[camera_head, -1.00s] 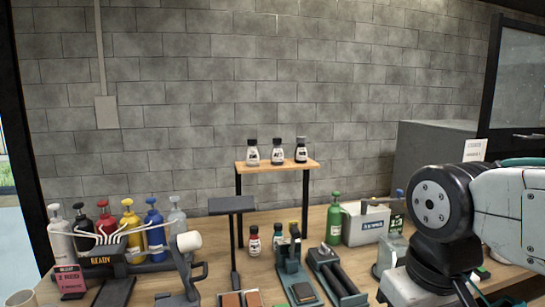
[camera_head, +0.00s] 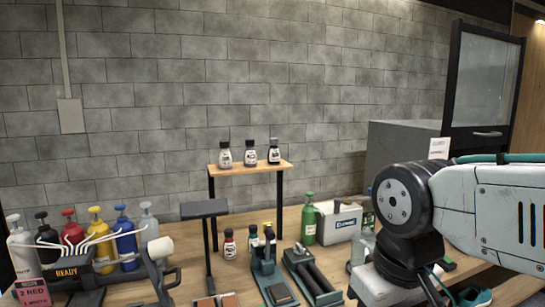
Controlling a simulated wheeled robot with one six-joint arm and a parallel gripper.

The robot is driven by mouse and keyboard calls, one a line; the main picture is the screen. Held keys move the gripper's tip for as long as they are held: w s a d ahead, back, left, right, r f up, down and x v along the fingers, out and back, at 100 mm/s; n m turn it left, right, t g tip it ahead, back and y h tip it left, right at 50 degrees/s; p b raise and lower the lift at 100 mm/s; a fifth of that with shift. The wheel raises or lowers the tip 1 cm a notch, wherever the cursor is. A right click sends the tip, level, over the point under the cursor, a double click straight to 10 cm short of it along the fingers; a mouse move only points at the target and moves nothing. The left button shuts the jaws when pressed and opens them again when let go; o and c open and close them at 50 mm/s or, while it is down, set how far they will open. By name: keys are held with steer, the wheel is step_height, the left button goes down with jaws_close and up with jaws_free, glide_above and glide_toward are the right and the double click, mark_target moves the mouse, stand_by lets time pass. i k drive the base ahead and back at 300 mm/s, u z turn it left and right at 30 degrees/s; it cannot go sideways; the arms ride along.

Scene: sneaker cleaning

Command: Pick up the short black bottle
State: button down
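A taller black bottle (camera_head: 46,236) stands in the row of coloured bottles at far left. My arm fills the lower right, well right of the shelf. The fingers of my gripper are not visible, and nothing of mine touches these bottles.
The bench below holds a red-labelled bottle (camera_head: 229,245), a green bottle (camera_head: 309,219), a white box (camera_head: 338,222) and dark tools (camera_head: 312,277). A stand with a flat black top (camera_head: 204,209) rises in front left of the shelf. A grey cabinet (camera_head: 394,145) stands behind my arm.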

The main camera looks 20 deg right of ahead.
mark_target(274, 154)
steer(key=k, duration=0.5)
steer(key=u, duration=1.85)
steer(key=i, duration=1.3)
steer(key=z, duration=2.7)
steer(key=i, duration=0.5)
steer(key=u, duration=0.1)
